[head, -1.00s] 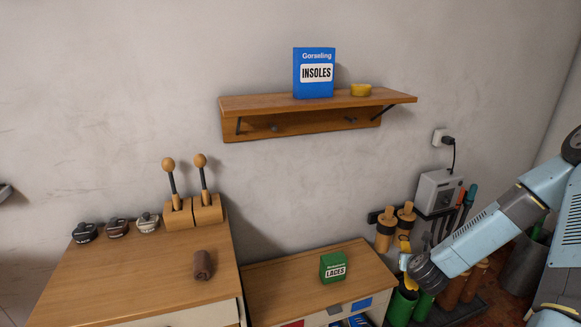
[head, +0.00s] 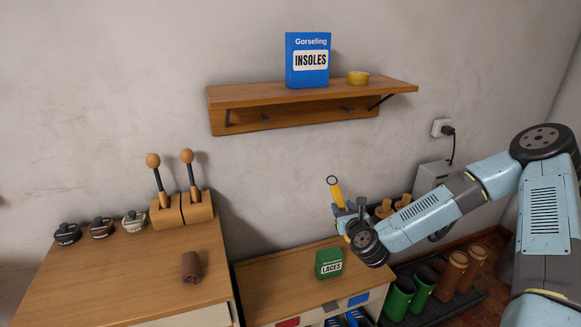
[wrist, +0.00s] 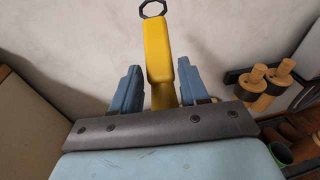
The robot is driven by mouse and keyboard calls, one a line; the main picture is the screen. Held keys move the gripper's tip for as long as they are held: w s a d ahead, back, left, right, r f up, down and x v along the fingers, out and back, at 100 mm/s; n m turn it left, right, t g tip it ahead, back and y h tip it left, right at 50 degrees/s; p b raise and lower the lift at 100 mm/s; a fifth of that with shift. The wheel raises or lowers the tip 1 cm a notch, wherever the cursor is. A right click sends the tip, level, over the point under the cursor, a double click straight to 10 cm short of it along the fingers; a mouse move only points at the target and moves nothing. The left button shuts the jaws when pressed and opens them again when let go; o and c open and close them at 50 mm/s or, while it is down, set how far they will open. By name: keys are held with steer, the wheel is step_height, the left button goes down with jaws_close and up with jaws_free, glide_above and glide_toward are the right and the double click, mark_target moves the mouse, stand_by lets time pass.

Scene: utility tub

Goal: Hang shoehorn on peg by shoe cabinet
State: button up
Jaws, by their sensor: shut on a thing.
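My gripper (head: 352,209) is shut on a yellow shoehorn (head: 336,194) and holds it upright above the right end of the low cabinet, in front of the wall. The shoehorn has a dark ring at its top end. In the wrist view the shoehorn (wrist: 158,52) stands between the two blue fingers of my gripper (wrist: 153,85), ring up; its lower part is hidden. The wooden shelf (head: 300,92) on the wall has small dark pegs under it, a left peg (head: 264,118) and a right peg (head: 346,109). The shoehorn is below the shelf and apart from the pegs.
A blue insoles box (head: 307,72) and a yellow tin (head: 358,77) stand on the shelf. A green laces box (head: 328,263) is on the low cabinet (head: 270,275). Shoe trees (head: 186,215) stand on the left cabinet. Boots (head: 400,297) stand on the floor at right.

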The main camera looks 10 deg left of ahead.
steer(key=s+a+r+n+t+y, duration=0.1)
steer(key=s+a+r+t+y, duration=0.25)
steer(key=a+r, duration=0.55)
steer(key=s+a+r+n+t+y, duration=0.1)
steer(key=s+a+r+t+y, duration=0.15)
steer(key=s+a+r, duration=0.45)
steer(key=w+a+h, duration=0.1)
steer(key=w+a, duration=0.6)
steer(key=w, duration=0.5)
stand_by(0.7)
steer(key=shift+f, duration=0.1)
stand_by(0.6)
